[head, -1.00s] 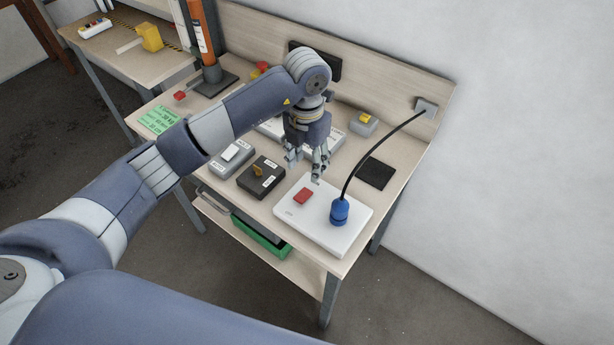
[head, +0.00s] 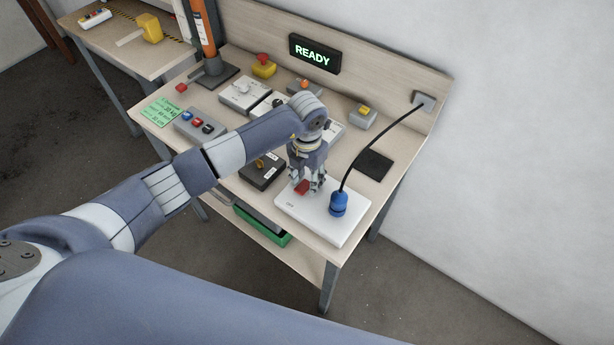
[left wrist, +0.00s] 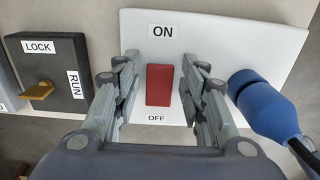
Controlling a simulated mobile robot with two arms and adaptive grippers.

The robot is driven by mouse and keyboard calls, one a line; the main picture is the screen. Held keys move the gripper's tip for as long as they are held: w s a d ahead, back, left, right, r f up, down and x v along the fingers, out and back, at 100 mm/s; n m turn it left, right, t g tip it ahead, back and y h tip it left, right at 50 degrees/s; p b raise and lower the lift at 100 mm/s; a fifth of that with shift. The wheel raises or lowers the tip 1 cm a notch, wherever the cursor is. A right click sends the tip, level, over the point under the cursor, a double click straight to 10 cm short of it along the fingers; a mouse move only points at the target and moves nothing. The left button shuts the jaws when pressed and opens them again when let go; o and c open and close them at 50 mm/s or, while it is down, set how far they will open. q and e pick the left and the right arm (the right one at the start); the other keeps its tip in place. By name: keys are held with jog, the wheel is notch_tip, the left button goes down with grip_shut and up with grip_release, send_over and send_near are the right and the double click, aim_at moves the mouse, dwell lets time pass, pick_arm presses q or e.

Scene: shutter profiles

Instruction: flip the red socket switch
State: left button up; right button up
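The red socket switch (left wrist: 160,85) is a red rocker on a white socket plate (left wrist: 208,25), with ON printed at one end and OFF at the other. In the head view the red switch (head: 301,187) shows partly below my fingers. My left gripper (left wrist: 160,88) is open, pointing down, with one finger on each side of the switch and gaps between; it also shows over the plate in the head view (head: 308,184). I cannot tell whether it touches the plate. My right gripper is not in view.
A blue plug (head: 338,204) with a black cable stands on the plate, close to the fingers. A dark box with a yellow knob (head: 262,171) sits to the left. A display reads READY (head: 315,54). A black pad (head: 375,165) lies behind the plate.

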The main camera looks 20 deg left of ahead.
pick_arm(q)
jog(key=c, duration=0.6)
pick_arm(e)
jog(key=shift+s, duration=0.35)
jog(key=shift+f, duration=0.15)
pick_arm(q)
jog(key=shift+s+a+t+b, duration=0.2)
jog(key=shift+t+b, duration=0.25)
jog(key=shift+t, duration=0.25)
jog(key=shift+s+f+t+h+b, duration=0.1)
jog(key=shift+s+t+h+b, duration=0.1)
jog(key=shift+t+h+b, duration=0.65)
jog(key=shift+y+b, duration=0.25)
jog(key=shift+b, duration=0.35)
jog(key=shift+s+r+t+b, duration=0.1)
jog(key=shift+r+t+b, duration=0.25)
jog(key=shift+t, duration=0.1)
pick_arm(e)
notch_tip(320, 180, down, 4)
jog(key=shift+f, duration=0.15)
pick_arm(q)
jog(key=o, duration=1)
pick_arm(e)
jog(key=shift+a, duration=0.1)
